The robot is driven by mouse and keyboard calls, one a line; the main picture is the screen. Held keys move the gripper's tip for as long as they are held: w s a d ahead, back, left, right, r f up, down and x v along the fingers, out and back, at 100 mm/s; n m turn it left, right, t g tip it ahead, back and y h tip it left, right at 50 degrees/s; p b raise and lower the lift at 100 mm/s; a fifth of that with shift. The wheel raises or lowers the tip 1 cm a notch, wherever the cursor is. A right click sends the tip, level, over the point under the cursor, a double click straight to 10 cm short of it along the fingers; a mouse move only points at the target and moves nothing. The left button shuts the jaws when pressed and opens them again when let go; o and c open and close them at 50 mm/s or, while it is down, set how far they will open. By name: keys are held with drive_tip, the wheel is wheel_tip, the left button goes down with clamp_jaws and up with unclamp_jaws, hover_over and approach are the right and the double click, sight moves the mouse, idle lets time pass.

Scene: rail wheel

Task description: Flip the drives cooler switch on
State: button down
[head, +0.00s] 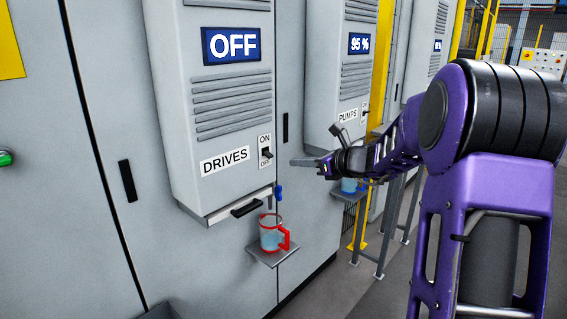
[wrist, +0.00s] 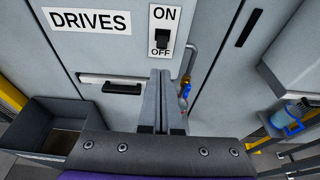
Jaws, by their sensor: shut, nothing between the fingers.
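The drives cooler (head: 224,100) is a grey cabinet unit with louvres, a blue display reading OFF, and a DRIVES label (head: 225,161). Its switch (head: 266,153) is a small black toggle between the words ON and OFF; it also shows in the wrist view (wrist: 162,38). The lever appears to point down, toward OFF. My gripper (head: 294,162) is shut and empty, to the right of the switch in the head view and apart from it. In the wrist view, the shut fingers (wrist: 160,75) point toward the panel, with their tips just below the OFF word.
Below the drives cooler, a small shelf (head: 262,256) holds a clear jug with a red handle (head: 272,235); a blue valve (head: 279,192) hangs above it. The pumps cooler (head: 354,90) stands behind, showing 95 %. An open grey bin (wrist: 30,125) shows lower left in the wrist view.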

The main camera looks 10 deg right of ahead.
sight(268, 154)
drive_tip(key=x, duration=0.9)
drive_tip(key=shift+w+a+f, duration=0.1)
drive_tip(key=shift+w+a, duration=0.05)
drive_tip(key=shift+w, duration=0.05)
